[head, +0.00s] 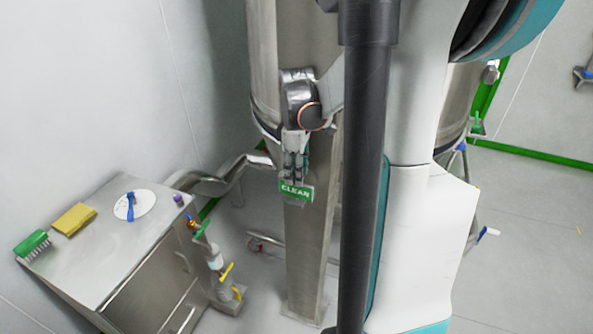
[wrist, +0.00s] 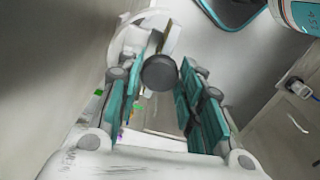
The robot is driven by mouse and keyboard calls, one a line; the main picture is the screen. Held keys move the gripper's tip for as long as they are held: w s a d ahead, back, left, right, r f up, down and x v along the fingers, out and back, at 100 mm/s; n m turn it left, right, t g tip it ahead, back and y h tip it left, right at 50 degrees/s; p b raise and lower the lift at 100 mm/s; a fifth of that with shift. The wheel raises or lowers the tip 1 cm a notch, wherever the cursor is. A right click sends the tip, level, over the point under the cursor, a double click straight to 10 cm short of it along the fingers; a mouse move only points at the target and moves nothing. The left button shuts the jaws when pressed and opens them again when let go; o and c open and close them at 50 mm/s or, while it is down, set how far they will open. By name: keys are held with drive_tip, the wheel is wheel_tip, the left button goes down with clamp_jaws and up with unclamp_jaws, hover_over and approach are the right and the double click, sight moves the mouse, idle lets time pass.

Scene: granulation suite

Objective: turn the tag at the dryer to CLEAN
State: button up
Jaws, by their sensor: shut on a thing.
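The tag (head: 297,191) hangs at the front of the steel dryer column (head: 307,240). Its green face with the white word CLEAN is towards the head camera. My gripper (head: 295,166) is right above the green face, pointing down, with its fingers shut on the tag's upper part. In the wrist view a dark round knob (wrist: 159,73) sits between the two teal fingers. The tag's face cannot be made out there, and the exact contact is partly hidden by the fingers.
A steel cabinet (head: 105,265) at the left carries a green brush (head: 32,244), a yellow sponge (head: 73,219) and a white disc (head: 146,205) with a blue tool. Pipes and valves (head: 214,262) stand between it and the column. Open floor lies at the right.

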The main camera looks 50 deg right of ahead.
drive_tip(key=shift+n, duration=0.3)
drive_tip(key=o, duration=1.1)
wheel_tip(320, 180, up, 12)
idle(0.7)
